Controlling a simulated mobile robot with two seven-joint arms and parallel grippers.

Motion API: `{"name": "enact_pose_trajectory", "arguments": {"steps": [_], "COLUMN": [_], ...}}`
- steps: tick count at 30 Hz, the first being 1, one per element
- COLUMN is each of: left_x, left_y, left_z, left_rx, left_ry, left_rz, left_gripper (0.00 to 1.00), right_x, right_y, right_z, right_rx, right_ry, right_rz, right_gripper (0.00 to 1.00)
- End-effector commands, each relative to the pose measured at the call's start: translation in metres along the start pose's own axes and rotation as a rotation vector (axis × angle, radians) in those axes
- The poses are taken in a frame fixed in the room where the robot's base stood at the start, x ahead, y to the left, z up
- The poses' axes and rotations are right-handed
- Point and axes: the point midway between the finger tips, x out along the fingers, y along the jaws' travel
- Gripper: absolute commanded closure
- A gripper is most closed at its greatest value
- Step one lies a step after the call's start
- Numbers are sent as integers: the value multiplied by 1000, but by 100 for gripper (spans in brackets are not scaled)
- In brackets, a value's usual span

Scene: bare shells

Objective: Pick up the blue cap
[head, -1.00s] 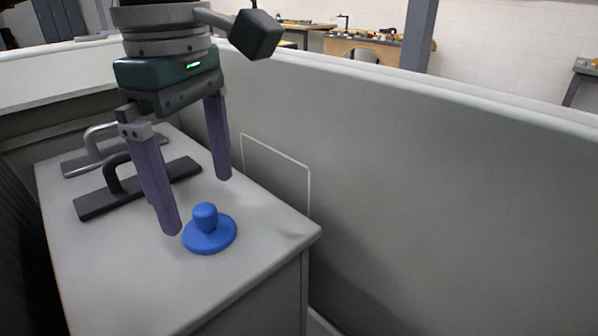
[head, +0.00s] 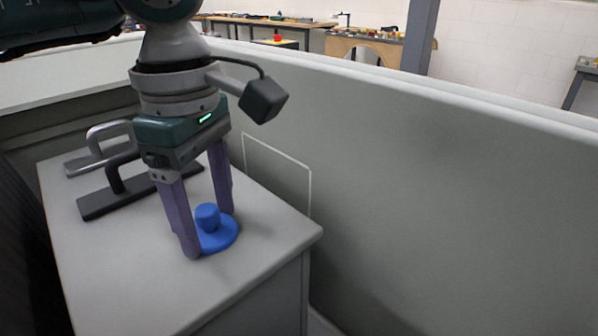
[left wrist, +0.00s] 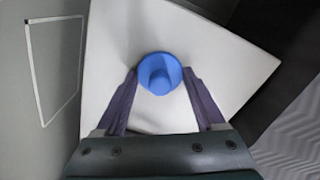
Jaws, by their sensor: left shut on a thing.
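The blue cap (head: 218,233) is a round disc with a knob on top, and it rests on the grey cabinet top (head: 262,243) near the right edge. My left gripper (head: 210,232) points down over it, with one purple finger on each side of the cap. In the left wrist view the blue cap (left wrist: 160,74) lies between the tips of my left gripper (left wrist: 160,82), which appear to touch its rim. The gripper is shut on the cap. My right gripper does not show.
A black handle on a dark plate (head: 128,189) and a metal handle on a grey plate (head: 98,160) lie behind and to the left on the cabinet top. A tall grey panel (head: 440,190) rises along the right side. The front of the cabinet top is clear.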

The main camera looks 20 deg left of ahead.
Motion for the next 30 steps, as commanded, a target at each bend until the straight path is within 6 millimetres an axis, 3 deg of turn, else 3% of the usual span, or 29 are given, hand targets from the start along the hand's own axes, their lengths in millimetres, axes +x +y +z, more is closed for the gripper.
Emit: {"name": "enact_pose_trajectory", "arguments": {"steps": [1, 7, 19, 25, 30], "left_x": [0, 0, -9, -43, -95], "left_y": [0, 0, 1, 2, 2], "left_z": [0, 0, 0, 0, 0], "left_rx": [0, 0, 0, 0, 1], "left_ry": [0, 0, -1, -1, -1], "left_rz": [0, 0, 2, 6, 10], "left_gripper": [58, 81, 82, 82, 82], "right_x": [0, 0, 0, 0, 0], "right_y": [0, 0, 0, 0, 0], "right_z": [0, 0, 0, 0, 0], "right_rx": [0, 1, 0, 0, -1], "right_ry": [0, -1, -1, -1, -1], "right_rz": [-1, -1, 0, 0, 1], "right_gripper": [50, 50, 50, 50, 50]}}
